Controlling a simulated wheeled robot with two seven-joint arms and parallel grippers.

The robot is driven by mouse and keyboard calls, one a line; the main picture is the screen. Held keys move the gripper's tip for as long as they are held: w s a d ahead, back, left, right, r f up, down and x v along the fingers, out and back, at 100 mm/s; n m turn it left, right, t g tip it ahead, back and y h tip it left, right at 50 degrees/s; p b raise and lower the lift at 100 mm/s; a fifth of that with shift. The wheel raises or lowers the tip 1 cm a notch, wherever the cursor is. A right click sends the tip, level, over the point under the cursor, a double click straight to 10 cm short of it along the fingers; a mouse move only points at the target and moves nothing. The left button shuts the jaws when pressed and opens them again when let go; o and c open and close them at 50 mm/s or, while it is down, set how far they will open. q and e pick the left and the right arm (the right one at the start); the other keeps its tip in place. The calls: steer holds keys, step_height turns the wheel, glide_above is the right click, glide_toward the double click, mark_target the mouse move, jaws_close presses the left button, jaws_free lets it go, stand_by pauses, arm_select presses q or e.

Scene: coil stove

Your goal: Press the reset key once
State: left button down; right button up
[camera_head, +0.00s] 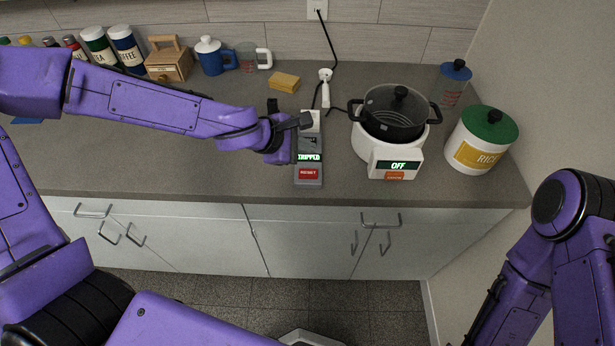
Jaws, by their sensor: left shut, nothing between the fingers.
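A grey power strip box (309,184) lies on the counter, with a lit green display (309,157) reading TRIPPED. The red reset key (308,173) is just below that display, at the box's near end. My left gripper (304,121) is shut and empty, over the far part of the box, beyond the display and the reset key. It hides some of the box's upper part. Whether it touches the box cannot be told. My right arm (560,240) shows at the right edge; its gripper is out of view.
A white coil stove (362,143) with a display reading OFF bears a dark pot (392,117) right of the box. A rice canister (478,143) stands farther right. The counter in front of the left arm is mostly clear.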

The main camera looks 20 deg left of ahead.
mark_target(305, 175)
arm_select(q)
step_height(305, 175, down, 6)
steer(key=b, duration=0.4)
steer(key=shift+r, duration=0.2)
steer(key=shift+f, duration=0.2)
stand_by(1.3)
steer(key=shift+f+b, duration=0.4)
steer(key=shift+b, duration=0.1)
steer(key=shift+f+b, duration=0.35)
steer(key=shift+f, duration=0.1)
stand_by(0.4)
stand_by(0.3)
steer(key=shift+r+p, duration=0.9)
steer(key=shift+p, duration=0.1)
